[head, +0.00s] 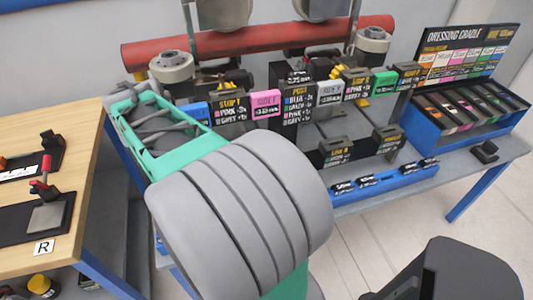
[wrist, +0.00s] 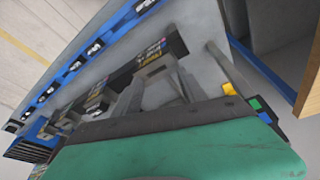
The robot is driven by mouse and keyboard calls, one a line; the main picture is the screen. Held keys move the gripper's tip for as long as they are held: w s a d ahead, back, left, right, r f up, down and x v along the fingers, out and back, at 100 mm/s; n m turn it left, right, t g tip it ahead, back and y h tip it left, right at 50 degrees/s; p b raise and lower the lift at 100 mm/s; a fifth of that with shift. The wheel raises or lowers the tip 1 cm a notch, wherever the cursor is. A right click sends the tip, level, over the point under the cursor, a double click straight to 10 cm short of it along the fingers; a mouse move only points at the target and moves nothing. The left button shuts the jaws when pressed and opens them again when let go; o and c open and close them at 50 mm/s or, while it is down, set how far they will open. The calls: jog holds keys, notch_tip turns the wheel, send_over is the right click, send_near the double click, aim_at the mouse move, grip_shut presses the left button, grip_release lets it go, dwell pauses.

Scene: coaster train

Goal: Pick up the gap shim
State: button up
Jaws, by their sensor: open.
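I cannot single out the gap shim by name in either view. Several small dark pieces with white markings (head: 367,180) sit in a row on a blue rail at the front of the grey bench; they also show in the wrist view (wrist: 93,48). My gripper (head: 150,118) is at the left end of the bench, at the end of my teal and grey arm. It is open, and I see nothing held in it. Its fingertips are hard to make out. My teal and dark hand parts fill the bottom of the wrist view (wrist: 175,150), hiding what lies below.
A red roller (head: 260,42) spans the back of the bench, with label cards (head: 265,103) before it. A blue dressing cradle (head: 468,125) stands at the right. A wooden table (head: 75,175) is at the left.

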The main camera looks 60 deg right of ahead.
jog(key=s+d+m+g, duration=0.1)
jog(key=s+d+m, duration=0.3)
jog(key=d, duration=0.2)
jog(key=s+d+f+m+g, duration=0.1)
jog(key=s+d+m, duration=0.3)
jog(key=d, duration=0.3)
jog(key=s+d+m+g, duration=0.2)
jog(key=s+d+m, duration=0.3)
jog(key=d, duration=0.1)
jog(key=shift+d+f+m, duration=0.2)
jog(key=shift+d+m, duration=0.1)
jog(key=shift+m, duration=0.1)
jog(key=x, duration=0.6)
jog(key=shift+s+f+p, duration=0.1)
jog(key=shift+s+p, duration=0.1)
jog(key=shift+p, duration=0.15)
jog(key=shift+d+f, duration=0.1)
jog(key=shift+f, duration=0.25)
jog(key=shift+c, duration=0.6)
grip_shut()
